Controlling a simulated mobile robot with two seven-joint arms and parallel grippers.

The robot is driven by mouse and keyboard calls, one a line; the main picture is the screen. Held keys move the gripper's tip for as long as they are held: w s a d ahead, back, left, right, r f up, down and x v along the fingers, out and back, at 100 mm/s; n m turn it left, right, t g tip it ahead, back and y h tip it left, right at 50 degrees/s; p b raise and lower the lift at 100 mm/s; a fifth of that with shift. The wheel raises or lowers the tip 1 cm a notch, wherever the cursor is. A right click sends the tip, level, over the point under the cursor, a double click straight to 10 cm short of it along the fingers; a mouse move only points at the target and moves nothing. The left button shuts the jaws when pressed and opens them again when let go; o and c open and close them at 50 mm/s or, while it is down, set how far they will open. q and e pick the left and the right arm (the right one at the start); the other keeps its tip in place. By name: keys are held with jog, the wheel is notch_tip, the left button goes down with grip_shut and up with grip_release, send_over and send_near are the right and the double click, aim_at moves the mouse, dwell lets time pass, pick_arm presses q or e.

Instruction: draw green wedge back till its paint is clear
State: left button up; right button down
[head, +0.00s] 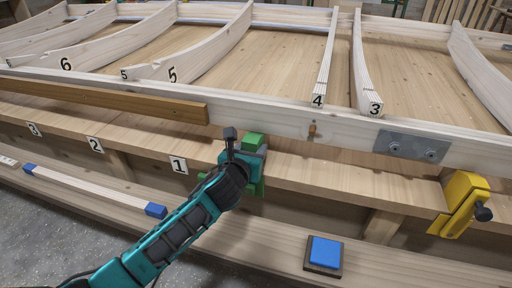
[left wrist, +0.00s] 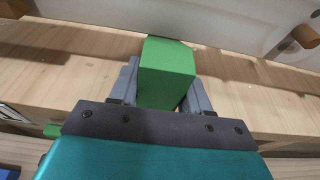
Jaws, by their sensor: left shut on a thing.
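The green wedge (left wrist: 167,72) is between the two grey fingers of my left gripper (left wrist: 168,95) in the left wrist view, over the wooden ledge. Its far end is close to the white beam; I cannot tell whether they touch. No separate paint mark on the wedge can be made out. In the head view the green wedge (head: 253,141) shows just beyond my left gripper (head: 248,152), which is shut on it. More green shows below the gripper, at the ledge's front face. My right gripper is not in view.
A white frame beam (head: 340,131) with numbered ribs runs behind the ledge. A wooden peg (head: 312,129) and a metal plate (head: 411,146) are on it. A yellow clamp (head: 461,204) grips the ledge at right. A blue pad (head: 325,252) lies on the lower board.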

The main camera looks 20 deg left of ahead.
pick_arm(q)
jog(key=shift+s, duration=0.15)
jog(key=shift+s+p, duration=1.05)
jog(key=shift+s, duration=0.25)
jog(key=o, duration=1.2)
jog(key=shift+o, duration=0.2)
jog(key=r+p+v, duration=0.1)
jog(key=p+v, duration=0.4)
jog(key=v, duration=0.2)
jog(key=shift+s+r, duration=0.15)
